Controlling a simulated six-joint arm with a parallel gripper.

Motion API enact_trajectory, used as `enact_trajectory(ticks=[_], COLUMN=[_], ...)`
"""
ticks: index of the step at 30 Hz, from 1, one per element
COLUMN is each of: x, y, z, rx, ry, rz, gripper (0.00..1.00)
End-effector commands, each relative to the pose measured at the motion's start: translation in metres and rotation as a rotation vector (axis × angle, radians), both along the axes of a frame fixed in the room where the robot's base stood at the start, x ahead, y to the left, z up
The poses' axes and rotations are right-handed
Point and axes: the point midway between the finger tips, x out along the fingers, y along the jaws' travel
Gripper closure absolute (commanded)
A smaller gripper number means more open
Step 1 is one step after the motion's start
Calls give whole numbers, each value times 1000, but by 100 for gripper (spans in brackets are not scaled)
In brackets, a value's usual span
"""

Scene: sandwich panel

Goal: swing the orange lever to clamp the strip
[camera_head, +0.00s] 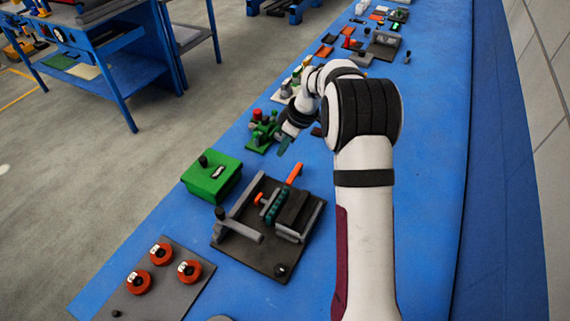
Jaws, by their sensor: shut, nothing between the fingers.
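The clamp fixture has a dark base plate (241,256) and stands on the blue bench. An orange lever (294,173) sticks up and to the right from its back side. A smaller orange piece (259,199) sits left of the dark block (293,208) in the middle. A dark green ridged strip (273,212) lies along the left side of that block. I cannot tell whether anything presses on the strip. My gripper (283,147) is shut and empty.
A green box (212,179) with a black knob stands left of the fixture. A grey plate (177,297) with three orange round pieces lies at the front left. My arm covers the bench right of the fixture.

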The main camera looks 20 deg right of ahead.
Motion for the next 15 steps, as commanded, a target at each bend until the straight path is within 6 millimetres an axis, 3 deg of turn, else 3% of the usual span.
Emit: enact_trajectory(ticks=[12, 15], x=[18, 19], y=[20, 19], z=[-80, -92], rx=[1, 1], ry=[5, 2], rz=[-1, -3], gripper=[100, 100])
